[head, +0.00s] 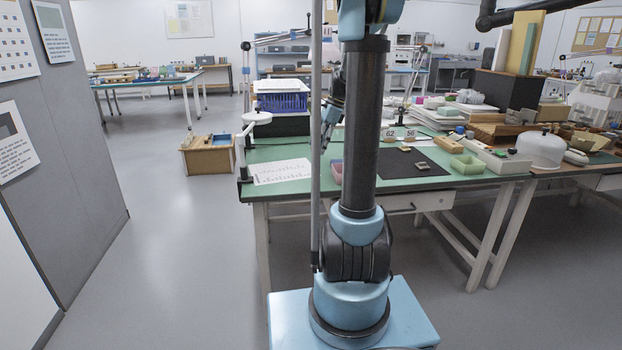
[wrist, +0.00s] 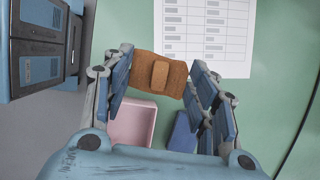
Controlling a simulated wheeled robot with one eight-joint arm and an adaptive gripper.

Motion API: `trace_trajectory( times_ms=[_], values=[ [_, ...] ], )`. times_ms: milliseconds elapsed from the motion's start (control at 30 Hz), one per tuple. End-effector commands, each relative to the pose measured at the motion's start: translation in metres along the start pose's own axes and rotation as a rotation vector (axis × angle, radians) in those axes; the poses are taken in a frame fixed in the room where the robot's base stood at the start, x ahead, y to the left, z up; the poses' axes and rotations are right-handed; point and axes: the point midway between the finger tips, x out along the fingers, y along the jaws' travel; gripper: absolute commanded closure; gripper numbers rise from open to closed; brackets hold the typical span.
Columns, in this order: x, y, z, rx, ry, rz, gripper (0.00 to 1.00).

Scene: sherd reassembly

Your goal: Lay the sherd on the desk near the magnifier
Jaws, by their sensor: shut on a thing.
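In the wrist view, my gripper (wrist: 160,83) is shut on a brown sherd (wrist: 147,62), which has a raised lighter block on its face. The sherd is held between the fingers above the green desk (wrist: 115,30). The magnifier (head: 257,117), a white round head on a jointed arm, stands at the left end of the desk. The magnifier is not clearly seen in the wrist view.
A printed sheet (head: 283,172) lies below the magnifier. A pink tray (wrist: 138,122) and a blue tray (wrist: 184,132) are beneath the gripper. A black mat (head: 395,168) holds small sherds.

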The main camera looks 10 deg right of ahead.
Motion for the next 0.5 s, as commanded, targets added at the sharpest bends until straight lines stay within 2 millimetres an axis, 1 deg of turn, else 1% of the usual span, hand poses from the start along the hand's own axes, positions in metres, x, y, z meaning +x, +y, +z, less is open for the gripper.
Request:
trace_trajectory(
  times_ms=[100, 233, 367, 500],
  values=[
    [0.005, 0.001, 0.012, -0.016, 0.000, 0.006, 0.71],
    [0.008, 0.001, 0.019, -0.026, 0.000, 0.010, 0.71],
    [0.011, 0.001, 0.021, -0.030, 0.000, 0.012, 0.71],
    [0.029, 0.001, 0.016, -0.032, 0.000, 0.012, 0.71]
  ],
)
